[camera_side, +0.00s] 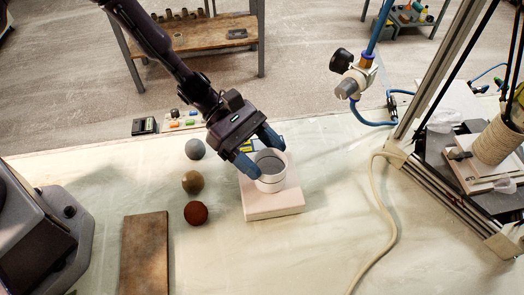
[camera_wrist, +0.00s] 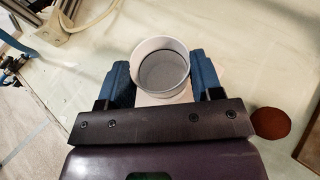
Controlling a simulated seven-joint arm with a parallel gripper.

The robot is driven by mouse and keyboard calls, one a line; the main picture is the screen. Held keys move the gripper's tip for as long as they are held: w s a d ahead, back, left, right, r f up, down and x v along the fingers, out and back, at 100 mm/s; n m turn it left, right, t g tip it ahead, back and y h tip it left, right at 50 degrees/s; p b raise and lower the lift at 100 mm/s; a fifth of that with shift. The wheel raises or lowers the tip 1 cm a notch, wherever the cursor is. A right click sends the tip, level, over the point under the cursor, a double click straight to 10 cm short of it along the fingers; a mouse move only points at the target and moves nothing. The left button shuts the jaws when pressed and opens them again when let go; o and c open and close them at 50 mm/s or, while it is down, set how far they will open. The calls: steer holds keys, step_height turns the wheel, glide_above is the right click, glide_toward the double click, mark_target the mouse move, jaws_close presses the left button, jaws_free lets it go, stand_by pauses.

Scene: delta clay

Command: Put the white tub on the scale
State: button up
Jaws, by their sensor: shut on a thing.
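The white tub (camera_side: 270,182) is a round, open-topped cup with a grey interior. My gripper (camera_side: 261,157) is shut on it, with one blue finger on each side. The tub is upright over a pale pink square block (camera_side: 272,208); I cannot tell whether it touches the block. In the wrist view the tub (camera_wrist: 161,68) sits between the two blue fingertips. A small dark device with a display (camera_side: 144,126) lies at the back left of the table; I cannot tell whether it is the scale.
Grey, tan and dark red balls (camera_side: 196,213) stand in a row left of the block. A brown board (camera_side: 144,252) lies at front left. A beige hose (camera_side: 384,222) crosses the table on the right, before a metal-framed machine (camera_side: 400,150). Table between block and hose is clear.

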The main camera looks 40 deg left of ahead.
steer(key=o, duration=0.9)
steer(key=shift+f, duration=0.1)
steer(key=v, duration=1.2)
steer(key=shift+r, duration=0.2)
steer(key=s+a+r+m+t+y, duration=0.3)
steer(key=s+a+r+m+y, duration=0.3)
steer(key=r, duration=0.5)
steer(key=s+a+r+m+t+y, duration=0.3)
steer(key=s+a+r+m+y, duration=0.4)
steer(key=s+a+r+m, duration=0.2)
steer(key=s+r+m, duration=0.2)
steer(key=s, duration=0.1)
steer(key=shift+s+a+r+t+y, duration=0.2)
steer(key=shift+a+t+y, duration=0.1)
steer(key=shift+a, duration=0.1)
